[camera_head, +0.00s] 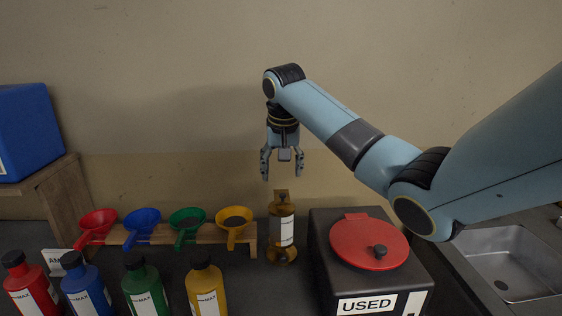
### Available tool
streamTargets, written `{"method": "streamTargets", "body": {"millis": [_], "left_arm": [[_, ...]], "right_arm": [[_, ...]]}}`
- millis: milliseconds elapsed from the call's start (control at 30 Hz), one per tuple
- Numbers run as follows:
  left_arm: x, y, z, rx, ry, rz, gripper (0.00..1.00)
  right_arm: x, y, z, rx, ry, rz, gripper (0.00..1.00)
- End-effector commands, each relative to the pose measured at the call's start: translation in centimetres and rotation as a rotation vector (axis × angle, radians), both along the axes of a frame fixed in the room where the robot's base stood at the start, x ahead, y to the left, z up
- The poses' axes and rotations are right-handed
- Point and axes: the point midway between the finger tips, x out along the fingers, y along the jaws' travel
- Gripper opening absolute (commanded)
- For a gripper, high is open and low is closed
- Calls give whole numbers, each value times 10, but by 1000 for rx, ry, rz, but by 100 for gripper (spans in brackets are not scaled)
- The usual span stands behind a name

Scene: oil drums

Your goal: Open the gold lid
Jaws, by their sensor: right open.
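A gold cylinder-like object (275,228) with a white label stands upright on the dark counter, right of the funnel rack. Its gold top (281,197) is in place, with a small raised piece on it; I cannot tell exactly where a lid begins. My right gripper (282,172) points down with its fingers spread, open and empty. It appears in the picture just above the gold top, apart from it. My left gripper is not in view.
A black box marked USED with a red lid (352,250) stands close on the right. Red, blue, green and yellow funnels (234,217) sit on a wooden rack (205,234) at left. Several coloured bottles (207,286) stand in front. A sink (505,265) lies at far right.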

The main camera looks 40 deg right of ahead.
Motion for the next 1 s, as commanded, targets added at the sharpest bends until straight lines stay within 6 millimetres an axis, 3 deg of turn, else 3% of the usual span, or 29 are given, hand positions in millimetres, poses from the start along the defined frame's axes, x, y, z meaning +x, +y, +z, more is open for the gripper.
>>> {"method": "streamTargets", "body": {"millis": [167, 700, 1000], "left_arm": [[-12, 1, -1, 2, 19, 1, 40], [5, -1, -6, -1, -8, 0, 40], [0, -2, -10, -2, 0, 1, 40]], "right_arm": [[-1, 0, -14, 1, 2, 0, 62], [-1, 0, -72, 0, 1, 0, 62], [0, 0, -87, 0, 1, 0, 62]]}}
